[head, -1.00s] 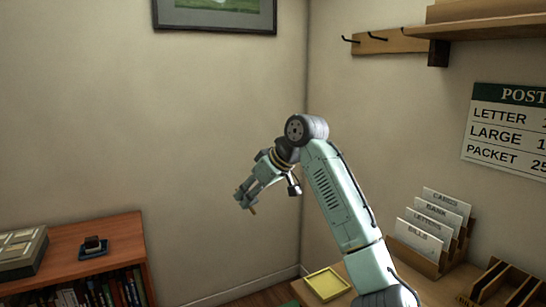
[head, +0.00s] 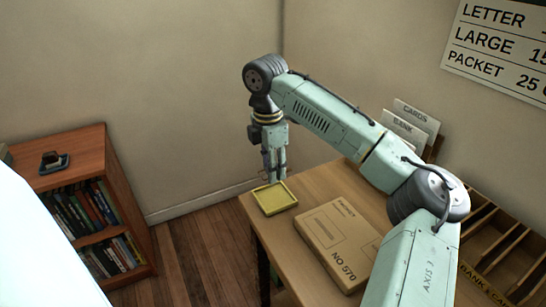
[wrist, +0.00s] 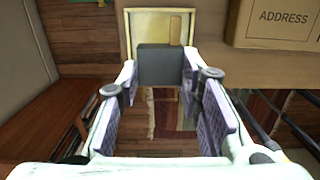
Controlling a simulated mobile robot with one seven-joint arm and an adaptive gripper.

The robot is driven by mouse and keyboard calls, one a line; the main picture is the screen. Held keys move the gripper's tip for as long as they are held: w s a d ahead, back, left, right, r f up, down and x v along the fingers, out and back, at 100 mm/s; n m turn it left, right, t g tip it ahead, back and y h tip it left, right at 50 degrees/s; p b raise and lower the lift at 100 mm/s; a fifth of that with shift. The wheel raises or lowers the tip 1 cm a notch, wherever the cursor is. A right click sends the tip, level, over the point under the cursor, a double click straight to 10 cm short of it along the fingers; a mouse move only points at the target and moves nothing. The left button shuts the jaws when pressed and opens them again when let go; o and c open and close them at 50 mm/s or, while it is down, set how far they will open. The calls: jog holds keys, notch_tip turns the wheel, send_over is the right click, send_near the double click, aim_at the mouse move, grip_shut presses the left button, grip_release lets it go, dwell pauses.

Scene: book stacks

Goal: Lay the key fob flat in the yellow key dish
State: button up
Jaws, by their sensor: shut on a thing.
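The yellow key dish (head: 275,200) is a shallow square tray at the near-left corner of the desk. It also shows at the top of the wrist view (wrist: 147,24). My gripper (head: 273,179) points down at the dish's far side, its fingertips close above it. In the wrist view the fingers are shut on the key fob (wrist: 166,64), a dark grey block. A tan strip (wrist: 175,31) reaches beyond the block over the dish and seems part of the fob. The fob is hardly visible in the head view. Contact with the dish cannot be told.
A brown parcel (head: 338,243) lies on the desk right of the dish. A letter rack (head: 405,128) and a wooden sorter (head: 500,240) stand farther right. A bookcase (head: 75,200) stands at left, with open floor (head: 190,240) between.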

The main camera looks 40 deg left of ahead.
jog(key=shift+s, duration=0.1)
jog(key=shift+r+p, duration=0.25)
jog(key=shift+p, duration=0.55)
jog(key=shift+f+b, duration=0.9)
jog(key=shift+f, duration=2.25)
jog(key=o, duration=1)
jog(key=shift+r, duration=0.1)
jog(key=r, duration=1.1)
jog(key=shift+s+a+r, duration=0.2)
jog(key=shift+r, duration=0.2)
